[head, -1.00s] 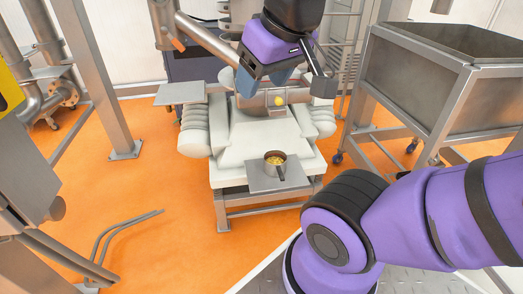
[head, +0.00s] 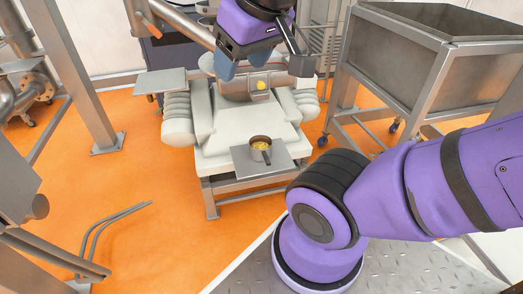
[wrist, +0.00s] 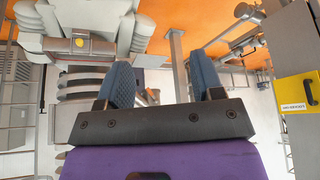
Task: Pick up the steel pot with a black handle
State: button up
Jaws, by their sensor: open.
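The steel pot (head: 260,145) is small and holds something yellow. It stands upright on a square grey plate (head: 244,164) at the front of the white machine, and its black handle (head: 267,158) points toward the camera. My gripper (head: 240,72) is open and empty in the head view, high over the back part of the machine, above and behind the pot. In the wrist view its two blue-grey fingers (wrist: 165,82) stand apart with nothing between them. I do not make out the pot in the wrist view.
The white machine (head: 225,122) has a yellow knob (head: 261,86) and ribbed sides. A second grey plate (head: 160,82) sits at its left. A large steel bin (head: 420,60) on a wheeled frame stands at the right. Bent rails (head: 110,230) stand at the lower left over open orange floor.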

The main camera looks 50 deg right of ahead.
aim_at(260, 146)
jog(key=z, duration=0.45)
jog(key=k+z, duration=0.1)
jog(key=z, duration=0.8)
jog(key=k+z, duration=0.1)
jog(key=z, duration=0.8)
jog(key=i+j+z, duration=0.15)
jog(key=z, duration=1.35)
jog(key=u, duration=2.7)
jog(key=i+j, duration=0.5)
jog(key=j, duration=0.15)
